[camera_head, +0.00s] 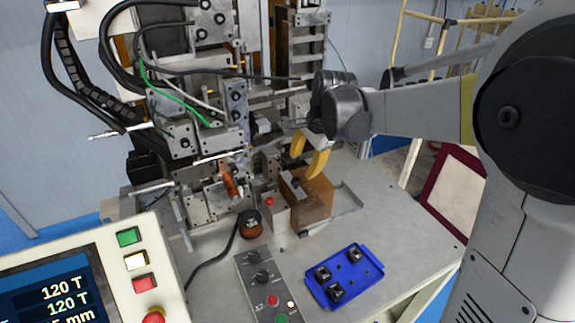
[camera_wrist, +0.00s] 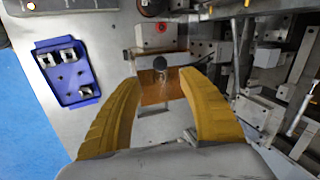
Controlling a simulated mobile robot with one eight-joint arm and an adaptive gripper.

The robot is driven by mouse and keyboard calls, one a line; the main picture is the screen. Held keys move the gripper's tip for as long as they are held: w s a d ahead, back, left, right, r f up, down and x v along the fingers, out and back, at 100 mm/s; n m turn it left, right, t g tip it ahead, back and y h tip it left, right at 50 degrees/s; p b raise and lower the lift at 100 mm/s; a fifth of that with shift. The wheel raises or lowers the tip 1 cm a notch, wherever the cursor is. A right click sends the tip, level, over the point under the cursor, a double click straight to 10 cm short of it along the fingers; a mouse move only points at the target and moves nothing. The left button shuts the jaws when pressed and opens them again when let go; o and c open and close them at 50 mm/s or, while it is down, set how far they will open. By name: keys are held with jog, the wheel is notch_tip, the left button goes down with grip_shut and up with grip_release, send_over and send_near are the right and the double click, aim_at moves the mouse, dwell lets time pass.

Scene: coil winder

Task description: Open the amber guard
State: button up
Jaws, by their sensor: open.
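The amber guard (camera_head: 318,198) is a see-through orange-brown box-like cover on the machine's table, right of the small white box with a red button. It also shows in the wrist view (camera_wrist: 152,94), between and beyond my fingers. A dark knob or handle (camera_wrist: 160,63) sits at the guard in the wrist view. My gripper (camera_head: 309,157) has two yellow fingers and is above the guard, apart from it as far as I can see. In the wrist view my gripper (camera_wrist: 168,84) is open, with nothing between its fingertips that I can see held.
A blue tray (camera_head: 372,277) with several small dark parts lies at the front right. A grey control box (camera_head: 250,270) with knobs and buttons is left of it. The winding machine (camera_head: 205,110) stands close behind and left of my gripper. The table's right side is clear.

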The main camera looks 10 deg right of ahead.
aim_at(297, 180)
jog(key=b+x, duration=0.1)
jog(key=x, duration=0.8)
jog(key=shift+w+a+f, duration=0.1)
jog(key=shift+a+f, duration=0.05)
jog(key=shift+f, duration=0.25)
jog(key=shift+c, duration=0.5)
grip_shut()
